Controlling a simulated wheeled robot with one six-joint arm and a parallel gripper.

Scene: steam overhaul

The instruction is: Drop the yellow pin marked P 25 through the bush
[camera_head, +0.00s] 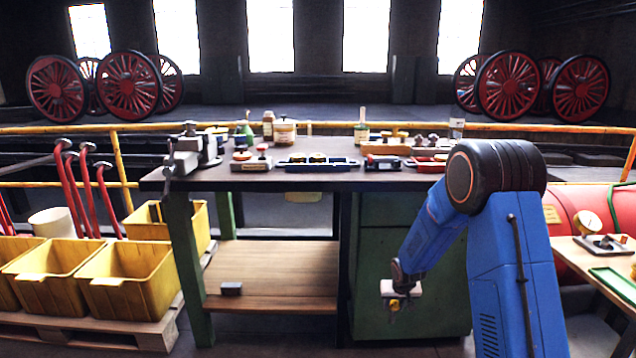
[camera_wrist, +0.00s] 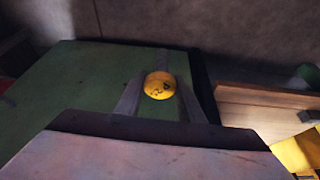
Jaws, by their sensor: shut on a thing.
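My gripper (camera_head: 396,298) hangs low in front of the green cabinet (camera_head: 375,255) under the workbench. It is shut on a yellow pin, whose round yellow head (camera_wrist: 159,85) shows between the two fingers in the wrist view. Dark marks are on the head, but I cannot read them surely. The pin is a small yellow spot (camera_head: 394,305) in the head view. The rest of its shank is hidden. I cannot make out for certain which thing is the bush.
The workbench (camera_head: 250,180) carries a vice (camera_head: 193,150), a blue tray (camera_head: 318,166), jars and small parts. Yellow bins (camera_head: 125,280) on a pallet stand left. A side table (camera_head: 600,262) with a dark fixture (camera_head: 606,242) and green tray (camera_head: 614,282) stands right, near a red tank (camera_head: 565,215).

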